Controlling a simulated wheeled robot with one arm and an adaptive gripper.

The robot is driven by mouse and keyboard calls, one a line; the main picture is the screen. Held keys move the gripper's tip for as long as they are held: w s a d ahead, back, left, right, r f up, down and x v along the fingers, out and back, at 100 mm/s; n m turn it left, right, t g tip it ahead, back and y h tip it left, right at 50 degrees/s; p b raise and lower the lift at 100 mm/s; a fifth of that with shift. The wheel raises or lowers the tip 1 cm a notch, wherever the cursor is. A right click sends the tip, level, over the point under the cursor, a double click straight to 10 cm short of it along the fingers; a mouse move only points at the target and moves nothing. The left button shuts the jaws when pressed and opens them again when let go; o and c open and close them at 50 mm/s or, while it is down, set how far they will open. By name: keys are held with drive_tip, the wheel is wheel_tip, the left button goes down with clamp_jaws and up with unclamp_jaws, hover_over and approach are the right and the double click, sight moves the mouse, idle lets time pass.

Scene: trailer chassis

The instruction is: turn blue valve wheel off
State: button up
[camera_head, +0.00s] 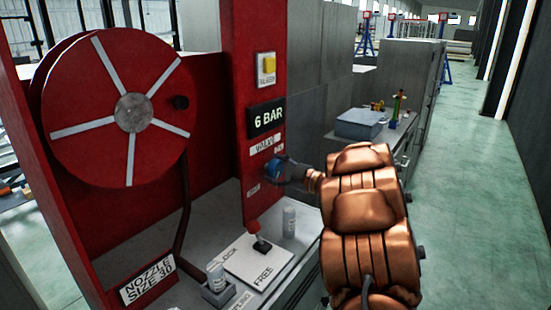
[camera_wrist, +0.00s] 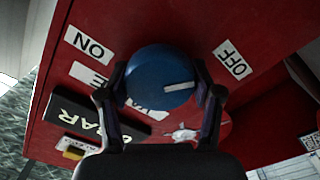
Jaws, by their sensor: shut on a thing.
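The blue valve wheel (camera_head: 271,168) is on the front of the red panel (camera_head: 256,105), below the 6 BAR sign. In the wrist view the round blue wheel (camera_wrist: 150,73) fills the space between my two dark fingers. My gripper (camera_wrist: 162,82) is shut on it, with one finger on each side; my gripper also shows in the head view (camera_head: 283,170). A white mark (camera_wrist: 179,87) on the wheel points to the right in the wrist view. The ON label (camera_wrist: 88,43) is at upper left of the wheel and the OFF label (camera_wrist: 230,60) at upper right.
A red hose reel (camera_head: 125,110) is left of the panel. Below the panel, a grey bench holds a LOCK/FREE plate (camera_head: 258,262) with a red-tipped lever (camera_head: 258,237) and small canisters (camera_head: 289,222). A yellow button (camera_head: 268,64) is above. Open green floor lies at right.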

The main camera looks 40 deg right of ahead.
drive_tip(key=shift+m+p, duration=1.5)
drive_tip(key=shift+p, duration=0.1)
drive_tip(key=o, duration=1.2)
drive_tip(key=shift+c, duration=0.2)
drive_tip(key=v, duration=1.2)
drive_tip(key=shift+d, duration=0.1)
